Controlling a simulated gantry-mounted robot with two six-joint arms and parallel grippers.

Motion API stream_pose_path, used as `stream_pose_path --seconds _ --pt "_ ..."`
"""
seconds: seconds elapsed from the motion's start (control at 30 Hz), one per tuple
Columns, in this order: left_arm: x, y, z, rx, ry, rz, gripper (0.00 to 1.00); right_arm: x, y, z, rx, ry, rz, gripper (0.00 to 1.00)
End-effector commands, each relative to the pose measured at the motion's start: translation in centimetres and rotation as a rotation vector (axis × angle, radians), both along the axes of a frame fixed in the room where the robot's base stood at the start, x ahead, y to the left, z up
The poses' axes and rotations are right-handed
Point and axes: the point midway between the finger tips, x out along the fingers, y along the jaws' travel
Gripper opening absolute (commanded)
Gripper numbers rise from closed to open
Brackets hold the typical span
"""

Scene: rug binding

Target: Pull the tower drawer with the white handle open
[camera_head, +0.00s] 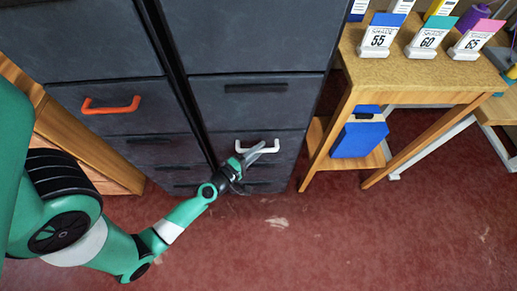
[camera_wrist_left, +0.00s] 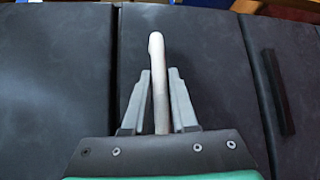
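The white handle (camera_head: 259,149) is on a lower drawer (camera_head: 274,139) of the right dark tower. The drawer looks flush with the tower front. My left gripper (camera_head: 250,158) is at this handle. In the left wrist view the pale handle bar (camera_wrist_left: 157,60) runs between the two grey fingers of my left gripper (camera_wrist_left: 160,85). The fingers are close on both sides of the bar; whether they press on it I cannot tell. The far end of the bar sticks out beyond the fingertips. My right gripper is not in view.
A left dark tower has a drawer with an orange handle (camera_head: 111,106). A wooden table (camera_head: 420,75) with numbered shade cards stands at the right, with a blue box (camera_head: 359,138) on its lower shelf. Red floor (camera_head: 330,235) in front is clear.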

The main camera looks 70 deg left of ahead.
Motion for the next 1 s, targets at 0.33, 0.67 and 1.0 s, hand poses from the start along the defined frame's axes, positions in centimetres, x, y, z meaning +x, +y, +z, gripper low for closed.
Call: stream_pose_path --seconds 0.33,0.67,1.0 --pt "-0.03 0.00 0.00 0.000 0.000 0.000 0.00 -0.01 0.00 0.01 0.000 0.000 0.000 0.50" --pt "-0.03 0.00 0.01 0.000 0.000 0.000 0.00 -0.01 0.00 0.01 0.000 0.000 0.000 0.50" --pt "-0.03 0.00 0.01 0.000 0.000 0.000 0.00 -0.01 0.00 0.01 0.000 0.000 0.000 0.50"
